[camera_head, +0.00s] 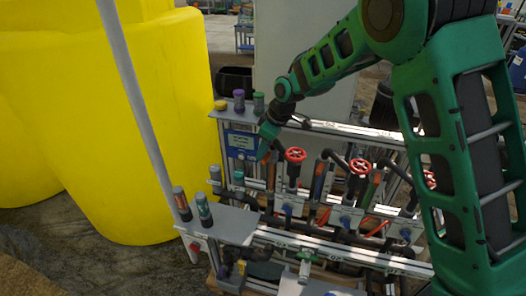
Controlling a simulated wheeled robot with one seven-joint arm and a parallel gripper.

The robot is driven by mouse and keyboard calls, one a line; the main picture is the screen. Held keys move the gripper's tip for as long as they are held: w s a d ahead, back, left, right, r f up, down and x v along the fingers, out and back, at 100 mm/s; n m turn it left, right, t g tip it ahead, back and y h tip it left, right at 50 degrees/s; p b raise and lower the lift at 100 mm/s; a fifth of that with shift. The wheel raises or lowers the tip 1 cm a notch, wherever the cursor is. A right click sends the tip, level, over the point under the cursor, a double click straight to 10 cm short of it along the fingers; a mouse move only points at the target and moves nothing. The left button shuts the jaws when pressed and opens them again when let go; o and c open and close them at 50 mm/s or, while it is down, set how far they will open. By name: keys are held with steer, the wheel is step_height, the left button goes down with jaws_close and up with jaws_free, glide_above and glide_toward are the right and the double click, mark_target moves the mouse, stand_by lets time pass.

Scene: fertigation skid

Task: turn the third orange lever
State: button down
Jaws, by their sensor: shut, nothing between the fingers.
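My green arm reaches in from the right to the pipe rack. My gripper (263,153) points down at the rack's left end, beside the leftmost red handwheel (295,155), and looks shut with nothing held. Small orange-red lever-like parts show low in the rack: one near the middle (324,216) and one further right (378,228). My gripper is apart from both, up and to the left. Which of them counts as the third orange lever I cannot tell; my arm hides the rack's right end.
A second red handwheel (360,166) stands mid-rack. Bottles stand on the grey shelf (232,224) at front left, and a purple-capped bottle (239,100) stands at the back. A large yellow tank (150,130) fills the left. A grey post (140,100) crosses in front of it.

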step_height(320, 180, up, 9)
steer(key=shift+w+a+r, duration=0.2)
steer(key=shift+a, duration=0.1)
stand_by(0.7)
steer(key=shift+d, duration=0.15)
